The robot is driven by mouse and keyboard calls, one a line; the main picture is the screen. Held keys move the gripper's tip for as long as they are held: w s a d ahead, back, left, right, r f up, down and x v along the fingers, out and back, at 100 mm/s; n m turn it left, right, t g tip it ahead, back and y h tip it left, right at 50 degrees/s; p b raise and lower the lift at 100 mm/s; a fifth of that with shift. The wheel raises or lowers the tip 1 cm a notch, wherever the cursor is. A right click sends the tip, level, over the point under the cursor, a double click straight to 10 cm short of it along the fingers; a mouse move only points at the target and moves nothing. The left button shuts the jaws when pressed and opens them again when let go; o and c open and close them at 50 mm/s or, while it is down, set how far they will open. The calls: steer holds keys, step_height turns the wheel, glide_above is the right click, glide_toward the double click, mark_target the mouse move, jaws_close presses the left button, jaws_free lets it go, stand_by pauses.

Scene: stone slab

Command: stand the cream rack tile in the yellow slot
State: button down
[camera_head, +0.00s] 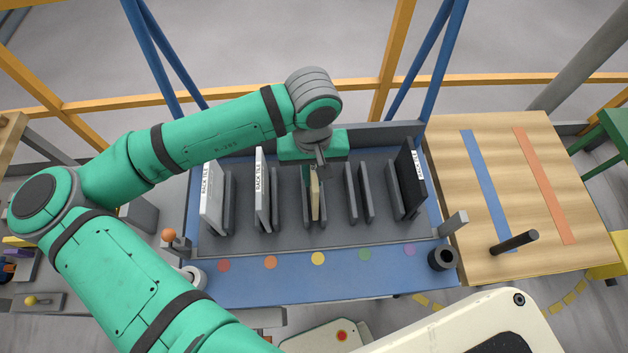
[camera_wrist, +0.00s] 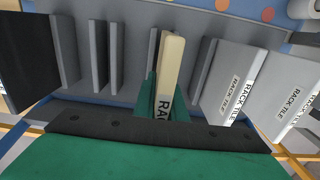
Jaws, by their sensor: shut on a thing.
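The cream rack tile (camera_head: 315,197) stands upright at the middle pair of grey dividers, in line with the yellow dot (camera_head: 318,258) that marks the yellow slot. My gripper (camera_head: 317,170) is above and behind it, shut on its far end. In the wrist view the cream tile (camera_wrist: 171,62) sits between the green fingers (camera_wrist: 162,100), its lettering partly covered. A grey divider shows close beside it. I cannot tell whether its lower edge rests on the slot floor.
White tiles (camera_head: 212,197) (camera_head: 262,190) stand in the two left slots and a black tile (camera_head: 409,180) in the far right one. The green-dot slot (camera_head: 358,192) is empty. A wooden board (camera_head: 570,190) with a black peg (camera_head: 514,242) lies at the right.

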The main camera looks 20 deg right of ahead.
mark_target(313, 176)
steer(key=shift+f, duration=1.7)
steer(key=shift+f, duration=0.55)
steer(key=c, duration=1.8)
jaws_free()
step_height(313, 176, up, 13)
steer(key=shift+r, duration=0.1)
steer(key=shift+w, duration=0.15)
steer(key=shift+d, duration=0.1)
